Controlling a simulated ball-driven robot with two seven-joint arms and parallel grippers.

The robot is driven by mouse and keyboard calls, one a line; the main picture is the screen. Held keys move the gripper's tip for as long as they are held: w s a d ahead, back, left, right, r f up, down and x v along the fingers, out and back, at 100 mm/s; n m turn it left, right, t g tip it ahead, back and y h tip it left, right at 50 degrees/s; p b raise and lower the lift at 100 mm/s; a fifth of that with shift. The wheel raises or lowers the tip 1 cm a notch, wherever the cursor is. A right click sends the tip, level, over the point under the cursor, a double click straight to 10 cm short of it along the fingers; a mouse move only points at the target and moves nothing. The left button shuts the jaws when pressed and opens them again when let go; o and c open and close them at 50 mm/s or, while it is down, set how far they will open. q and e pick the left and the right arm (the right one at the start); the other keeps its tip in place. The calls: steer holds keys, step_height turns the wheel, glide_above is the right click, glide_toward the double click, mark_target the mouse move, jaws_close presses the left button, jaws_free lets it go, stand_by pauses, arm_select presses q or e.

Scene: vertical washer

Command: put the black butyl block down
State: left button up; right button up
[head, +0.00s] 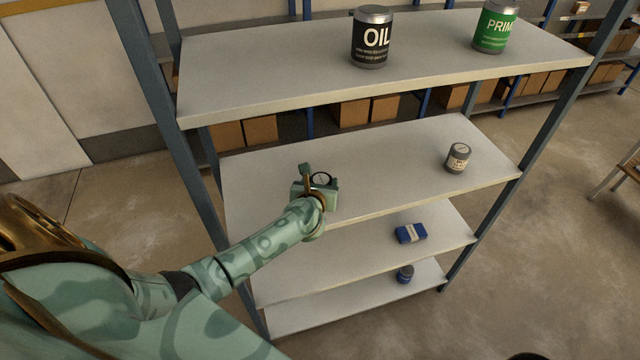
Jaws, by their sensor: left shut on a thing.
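My left gripper (319,181) reaches in over the left front part of the second shelf from the top (385,172). It is shut on a small dark thing (321,178), which I take to be the black butyl block. Only a dark rim with a paler middle shows between the fingers; the rest is hidden by the gripper. I cannot tell whether the block touches the shelf or is held just above it. My right gripper is not in view.
A grey tin (458,158) stands at the right of the same shelf. The black OIL can (371,38) and green PRIM can (494,27) stand on the top shelf. A blue box (411,233) and a small blue jar (405,274) are on lower shelves. The second shelf's middle is clear.

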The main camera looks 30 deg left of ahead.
arm_select(q)
steer(key=shift+f, duration=0.15)
steer(key=o, duration=1.2)
steer(key=shift+c, duration=0.2)
